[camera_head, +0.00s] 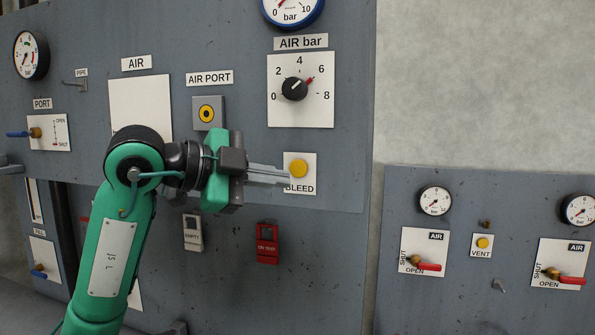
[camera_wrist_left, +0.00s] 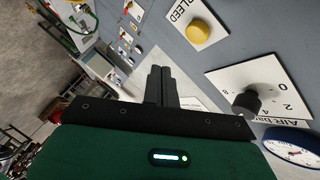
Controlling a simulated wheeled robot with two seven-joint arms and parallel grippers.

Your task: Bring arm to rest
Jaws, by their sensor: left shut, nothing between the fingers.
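My left arm (camera_head: 112,240) is green and comes up from the bottom left in the head view. My left gripper (camera_head: 288,176) is raised in front of the grey panel (camera_head: 235,305) and points right, its fingers shut and empty. The fingertips overlap the left part of the BLEED plate in the head view; I cannot tell whether they touch it. The yellow BLEED button (camera_head: 298,168) is just right of and above the tips. In the left wrist view the shut fingers (camera_wrist_left: 161,75) point up, and the yellow button (camera_wrist_left: 197,31) is to their right. My right gripper is not in view.
The AIR bar knob (camera_head: 294,88) sits above the gripper, and the yellow AIR PORT (camera_head: 206,113) is above its body. A lower panel (camera_head: 460,310) with red-handled valves stands at right.

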